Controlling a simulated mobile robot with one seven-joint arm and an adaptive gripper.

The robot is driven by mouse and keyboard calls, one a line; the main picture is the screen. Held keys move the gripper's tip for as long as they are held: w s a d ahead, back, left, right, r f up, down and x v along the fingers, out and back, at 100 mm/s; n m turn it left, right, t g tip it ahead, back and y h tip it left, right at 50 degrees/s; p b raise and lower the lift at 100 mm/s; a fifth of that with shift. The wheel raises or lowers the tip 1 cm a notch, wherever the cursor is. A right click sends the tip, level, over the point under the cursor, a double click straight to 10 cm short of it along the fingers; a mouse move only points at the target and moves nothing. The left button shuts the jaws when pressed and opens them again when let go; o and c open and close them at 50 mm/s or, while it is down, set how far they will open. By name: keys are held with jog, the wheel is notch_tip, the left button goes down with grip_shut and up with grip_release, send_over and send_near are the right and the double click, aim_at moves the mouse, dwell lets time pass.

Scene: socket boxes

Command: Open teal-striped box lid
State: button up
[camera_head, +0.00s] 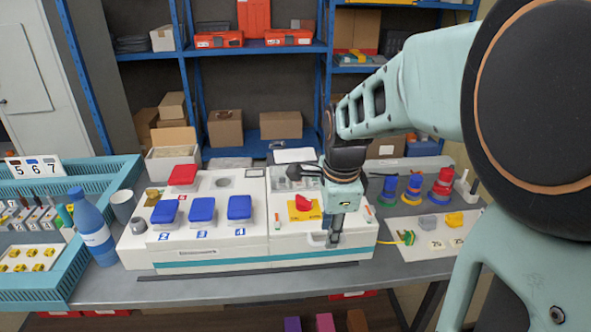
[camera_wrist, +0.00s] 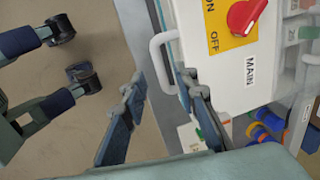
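The white box with a teal stripe (camera_head: 300,255) stands on the table in the head view, its right part carrying a yellow plate with a red switch (camera_head: 303,203). The box lid (camera_wrist: 222,75), marked MAIN, shows in the wrist view with the red switch (camera_wrist: 247,15). A white handle (camera_wrist: 156,62) sticks out from the lid's edge; it also shows at the box front in the head view (camera_head: 315,240). My gripper (camera_wrist: 160,82) is open, its fingers apart near the handle's lower end. The right finger overlaps the lid edge; contact cannot be told.
Red and blue square covers (camera_head: 202,210) sit on the left part of the box. A blue bottle (camera_head: 93,230) and grey cup (camera_head: 123,206) stand left. Colored ring stacks (camera_head: 412,188) and a white board (camera_head: 430,240) lie right. A narrow table strip is free in front.

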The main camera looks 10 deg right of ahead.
jog(key=shift+w+f, duration=0.15)
jog(key=shift+f, duration=0.6)
jog(key=shift+w+f, duration=0.15)
jog(key=shift+f, duration=0.6)
jog(key=shift+c, duration=0.3)
grip_shut()
